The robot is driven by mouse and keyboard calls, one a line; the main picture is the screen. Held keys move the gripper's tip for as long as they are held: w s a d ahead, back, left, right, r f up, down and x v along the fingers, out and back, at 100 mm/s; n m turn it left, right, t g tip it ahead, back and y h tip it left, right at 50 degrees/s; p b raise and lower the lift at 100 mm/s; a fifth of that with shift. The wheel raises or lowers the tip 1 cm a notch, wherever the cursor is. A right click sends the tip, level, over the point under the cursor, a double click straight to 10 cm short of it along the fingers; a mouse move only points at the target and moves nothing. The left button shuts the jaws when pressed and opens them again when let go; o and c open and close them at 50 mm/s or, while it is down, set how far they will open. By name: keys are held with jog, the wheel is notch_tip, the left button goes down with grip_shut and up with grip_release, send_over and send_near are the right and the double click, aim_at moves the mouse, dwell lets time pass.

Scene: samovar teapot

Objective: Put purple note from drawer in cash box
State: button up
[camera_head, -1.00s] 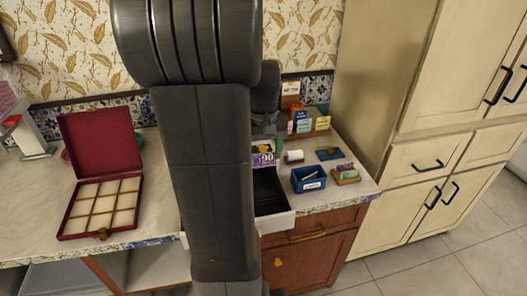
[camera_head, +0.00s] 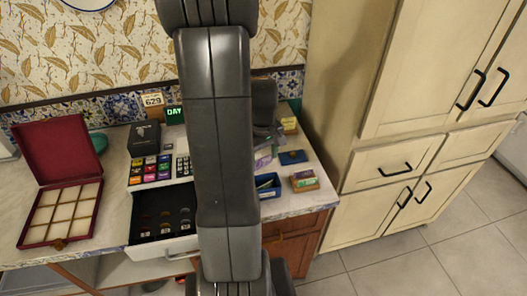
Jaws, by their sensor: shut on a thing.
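My gripper (camera_head: 268,146) is to the right of my arm, above the counter. It is shut on the purple note (camera_head: 263,159), which hangs below it; its fingertips are hard to make out. The open blue box (camera_head: 270,191), likely the cash box, stands on the counter just below and in front of the note. The note looks clear of the box, but its exact height is unclear. The drawer (camera_head: 165,245) is pulled out left of my arm, with several coins in its black tray; its right part is hidden behind my arm.
A dark blue lid-like piece (camera_head: 293,157) and a small wooden tray of notes (camera_head: 305,181) lie right of the blue box. The register keys (camera_head: 150,170) are above the drawer. An open red compartment box (camera_head: 62,215) stands at left. A tall cabinet (camera_head: 375,110) borders the counter's right.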

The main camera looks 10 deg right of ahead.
aim_at(263, 175)
jog(key=shift+f+b, duration=3.25)
jog(key=shift+f, duration=1.1)
jog(key=shift+s+f, duration=0.1)
jog(key=o, duration=1)
jog(key=shift+c, duration=1.1)
